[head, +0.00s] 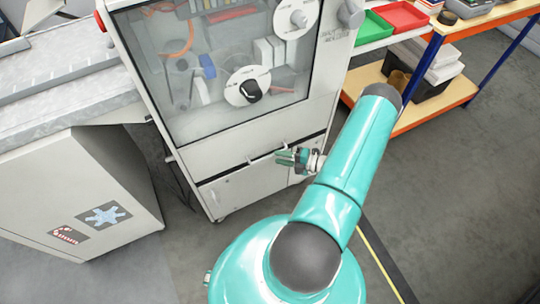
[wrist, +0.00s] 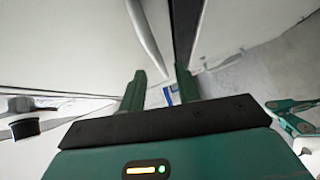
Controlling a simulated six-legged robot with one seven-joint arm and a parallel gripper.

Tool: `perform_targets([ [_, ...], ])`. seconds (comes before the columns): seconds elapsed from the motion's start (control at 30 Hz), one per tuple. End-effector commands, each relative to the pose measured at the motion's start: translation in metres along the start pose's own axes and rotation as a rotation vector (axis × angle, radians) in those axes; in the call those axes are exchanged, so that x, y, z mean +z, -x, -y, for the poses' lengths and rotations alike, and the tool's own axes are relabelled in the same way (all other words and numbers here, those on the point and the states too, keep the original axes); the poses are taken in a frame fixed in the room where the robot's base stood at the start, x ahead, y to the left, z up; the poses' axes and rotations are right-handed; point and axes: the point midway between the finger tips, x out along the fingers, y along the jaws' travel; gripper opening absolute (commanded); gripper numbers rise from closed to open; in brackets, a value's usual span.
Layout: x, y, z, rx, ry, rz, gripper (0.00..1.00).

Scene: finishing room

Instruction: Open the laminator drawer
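The laminator (head: 222,130) is a tall pale grey machine with a large window; its body also fills the upper part of the wrist view (wrist: 70,40). Below the window is the drawer front (head: 240,185), a pale panel under a dark horizontal gap. A light bar handle (wrist: 147,40) runs beside this dark gap in the wrist view, its lower end appearing between my fingertips. My gripper (head: 291,157) is at the drawer's top edge, right of its middle. In the wrist view its green fingers (wrist: 161,73) are apart. I cannot tell whether they touch the handle.
A pale table or conveyor (head: 60,95) with a cabinet below stands left of the laminator. At right are an orange and blue shelf unit (head: 465,75) and green and red trays (head: 400,16). The grey floor (head: 450,180) at right is clear, with a yellow line.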

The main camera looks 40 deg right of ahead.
Motion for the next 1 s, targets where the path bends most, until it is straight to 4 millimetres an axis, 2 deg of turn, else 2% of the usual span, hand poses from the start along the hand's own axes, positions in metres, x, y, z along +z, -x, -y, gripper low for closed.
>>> perform_targets([
  [0.1,-0.001,-0.024,0.000,0.000,0.000,-0.002,0.33],
  [0.3,0.000,-0.047,0.000,-0.001,0.001,0.000,0.33],
  [0.63,0.000,-0.050,0.000,-0.001,0.001,0.001,0.33],
  [0.8,0.000,-0.050,0.000,-0.001,0.001,0.001,0.00],
  [1.0,0.000,-0.050,0.000,-0.001,0.001,0.001,0.00],
])
